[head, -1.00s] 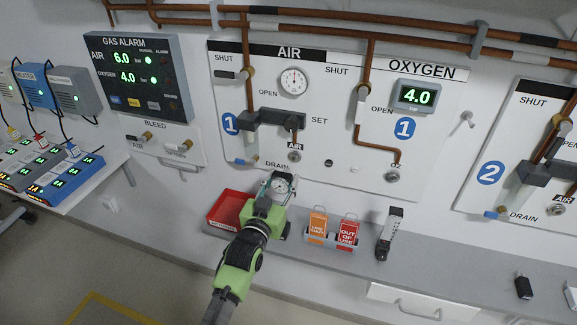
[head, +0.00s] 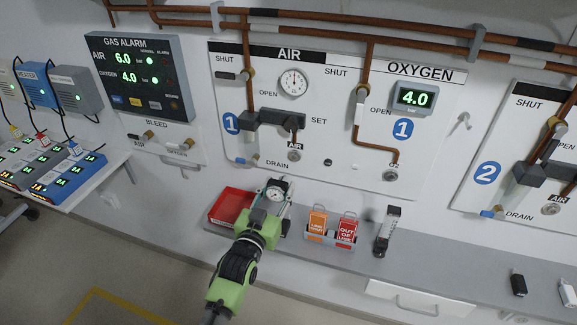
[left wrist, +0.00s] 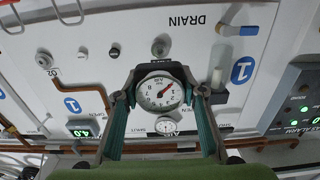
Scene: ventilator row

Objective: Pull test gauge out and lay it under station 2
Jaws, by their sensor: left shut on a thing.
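The test gauge (head: 276,191), a round white dial in a dark housing, is in my left gripper (head: 272,203). The gripper is shut on it, in front of the wall below the station 1 AIR panel and above the counter. In the left wrist view the gauge (left wrist: 159,92) sits between the two fingertips, its dial facing the camera. The station 1 air outlet (head: 294,156) shows empty above it. My right gripper is not in view.
A red tray (head: 231,206) is just left of the gauge. An orange and a red tag (head: 346,229) stand in a holder to the right, then a flowmeter (head: 388,232). A small black object (head: 518,284) lies on the counter (head: 440,262) below station 2.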

